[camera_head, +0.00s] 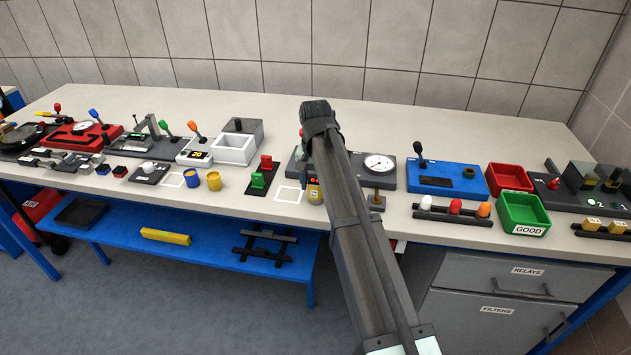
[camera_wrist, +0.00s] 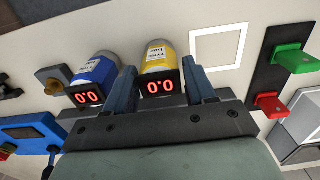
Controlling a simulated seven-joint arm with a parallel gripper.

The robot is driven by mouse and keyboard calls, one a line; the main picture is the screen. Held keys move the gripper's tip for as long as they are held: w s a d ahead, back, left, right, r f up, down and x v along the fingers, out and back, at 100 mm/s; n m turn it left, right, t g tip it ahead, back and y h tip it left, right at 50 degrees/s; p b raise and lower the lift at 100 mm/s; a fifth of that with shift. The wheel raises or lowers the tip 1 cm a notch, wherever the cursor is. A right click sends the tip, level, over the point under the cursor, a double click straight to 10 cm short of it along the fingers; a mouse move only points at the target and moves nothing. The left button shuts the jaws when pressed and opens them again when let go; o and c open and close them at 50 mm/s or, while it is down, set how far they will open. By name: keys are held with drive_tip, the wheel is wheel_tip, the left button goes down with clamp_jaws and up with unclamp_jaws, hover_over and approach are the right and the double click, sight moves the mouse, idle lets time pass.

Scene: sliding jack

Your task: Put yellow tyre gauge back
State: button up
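The yellow tyre gauge (camera_wrist: 157,60) stands on the bench with its display reading 0.0. It also shows in the head view (camera_head: 314,192), partly behind my arm. My gripper (camera_wrist: 162,70) is open, with one finger on each side of the yellow gauge and narrow gaps visible between. A blue gauge (camera_wrist: 95,75), also reading 0.0, stands just left of it in the wrist view and is hidden by my arm in the head view. An empty white square outline (camera_wrist: 218,47) lies right of the yellow gauge in the wrist view; in the head view this outline (camera_head: 289,196) is left of it.
A dark plate with green and red levers (camera_wrist: 280,75) lies beyond the outline. A dial gauge panel (camera_head: 388,168) and a brass knob on a small base (camera_head: 376,200) stand right of my arm.

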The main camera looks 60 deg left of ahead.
sight(316, 181)
drive_tip(key=shift+o, duration=1.1)
drive_tip(key=shift+r, duration=0.1)
wheel_tip(316, 181, up, 12)
